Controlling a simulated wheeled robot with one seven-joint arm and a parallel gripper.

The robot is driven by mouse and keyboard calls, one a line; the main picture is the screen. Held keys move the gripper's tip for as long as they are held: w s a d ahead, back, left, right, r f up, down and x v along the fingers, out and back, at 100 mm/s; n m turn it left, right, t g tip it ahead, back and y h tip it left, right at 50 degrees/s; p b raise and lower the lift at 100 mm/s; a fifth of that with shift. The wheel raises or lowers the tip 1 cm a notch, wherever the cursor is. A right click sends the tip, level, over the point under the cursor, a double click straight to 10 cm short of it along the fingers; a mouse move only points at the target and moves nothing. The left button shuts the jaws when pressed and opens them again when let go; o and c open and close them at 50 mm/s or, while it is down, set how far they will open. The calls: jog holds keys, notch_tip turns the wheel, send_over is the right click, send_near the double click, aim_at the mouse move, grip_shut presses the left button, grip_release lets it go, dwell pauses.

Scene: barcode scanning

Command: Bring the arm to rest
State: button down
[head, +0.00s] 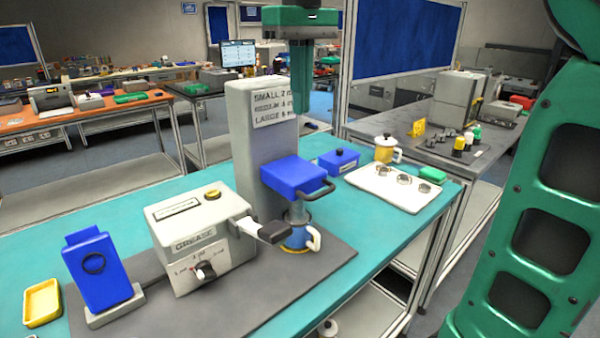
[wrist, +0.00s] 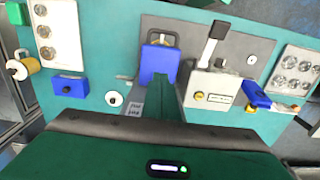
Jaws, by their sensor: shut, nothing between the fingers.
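My green gripper (head: 302,88) points down with its fingers together and empty. It hangs in the air near the top of the tall grey machine column (head: 251,150) with the "SMALL / MEDIUM / LARGE" sign. In the wrist view, the green gripper body fills the bottom, and the machine's blue block (wrist: 158,62) shows beyond it. The gripper appears apart from everything on the teal table (head: 375,240).
A grey "GREASE" box (head: 200,245) with a lever, a blue scanner-like device (head: 97,270) on a stand and a yellow tray (head: 42,301) stand at left.

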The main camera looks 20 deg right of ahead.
jog(key=s+d+f+m, duration=0.5)
jog(key=s+d+f, duration=0.4)
jog(key=d+f, duration=0.4)
jog(key=s+d+f+m, duration=0.4)
jog(key=s+f+m, duration=0.1)
jog(key=s+f, duration=0.9)
notch_tip(320, 180, down, 2)
jog(key=shift+s+d+f, duration=0.1)
jog(key=shift+s+d, duration=0.05)
jog(key=shift+s, duration=0.1)
jog(key=shift+w+f, duration=0.15)
jog(key=shift+w, duration=0.5)
jog(key=shift+s+d, duration=0.1)
